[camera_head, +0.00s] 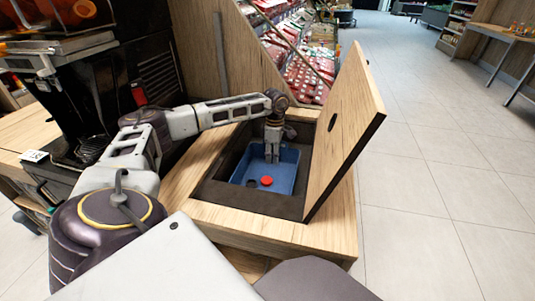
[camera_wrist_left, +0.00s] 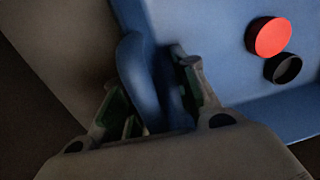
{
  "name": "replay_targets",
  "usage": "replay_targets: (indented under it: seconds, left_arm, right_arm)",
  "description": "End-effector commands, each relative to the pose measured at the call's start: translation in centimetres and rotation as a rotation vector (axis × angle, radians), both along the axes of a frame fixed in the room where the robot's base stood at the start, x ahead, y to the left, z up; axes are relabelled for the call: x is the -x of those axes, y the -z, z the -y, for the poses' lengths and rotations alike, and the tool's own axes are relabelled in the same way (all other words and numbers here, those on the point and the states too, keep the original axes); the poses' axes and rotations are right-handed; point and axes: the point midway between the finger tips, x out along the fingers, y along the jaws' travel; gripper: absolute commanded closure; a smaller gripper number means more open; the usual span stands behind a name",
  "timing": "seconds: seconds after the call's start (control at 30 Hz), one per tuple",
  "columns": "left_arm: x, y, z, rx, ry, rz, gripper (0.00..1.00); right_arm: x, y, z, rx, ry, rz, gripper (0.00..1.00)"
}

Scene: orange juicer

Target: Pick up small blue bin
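The small blue bin (camera_head: 284,175) sits in the square recess of a wooden counter in the head view. A red round piece (camera_head: 267,181) and a dark round piece (camera_head: 251,183) lie in it. My left gripper (camera_head: 272,158) points down at the bin's far edge. In the left wrist view its fingers (camera_wrist_left: 155,105) are on either side of the blue bin's rim (camera_wrist_left: 145,70), which fills the gap between them. The red piece (camera_wrist_left: 273,37) and dark piece (camera_wrist_left: 286,68) lie to the right. My right gripper is not in view.
A raised wooden lid (camera_head: 345,125) stands open along the right side of the recess (camera_head: 270,204). A dark juicer machine (camera_head: 100,95) is at the left. Shelves of red goods (camera_head: 305,75) are behind. The tiled floor (camera_head: 430,190) at the right is clear.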

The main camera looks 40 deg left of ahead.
Motion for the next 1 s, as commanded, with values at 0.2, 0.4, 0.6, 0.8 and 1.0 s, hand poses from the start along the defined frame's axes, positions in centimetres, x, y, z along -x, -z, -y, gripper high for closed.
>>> replay_targets:
  seconds: [0.2, 0.4, 0.6, 0.8, 1.0]
  left_arm:
    - [0.00, 0.00, -0.01, 0.000, 0.000, 0.000, 0.80]
    - [0.00, -0.01, 0.00, 0.000, 0.000, 0.000, 1.00]
    - [0.00, -0.01, 0.00, 0.000, 0.000, 0.000, 1.00]
    - [-0.02, -0.05, 0.00, 0.000, 0.000, 0.000, 1.00]
    - [-0.03, -0.45, 0.00, 0.001, 0.000, 0.000, 1.00]
  right_arm:
    - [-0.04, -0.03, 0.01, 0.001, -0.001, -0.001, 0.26]
    - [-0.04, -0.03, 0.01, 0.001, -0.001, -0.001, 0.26]
    - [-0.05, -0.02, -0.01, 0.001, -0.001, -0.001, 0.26]
    - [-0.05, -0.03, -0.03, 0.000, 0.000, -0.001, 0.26]
    - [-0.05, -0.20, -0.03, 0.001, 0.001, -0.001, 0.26]
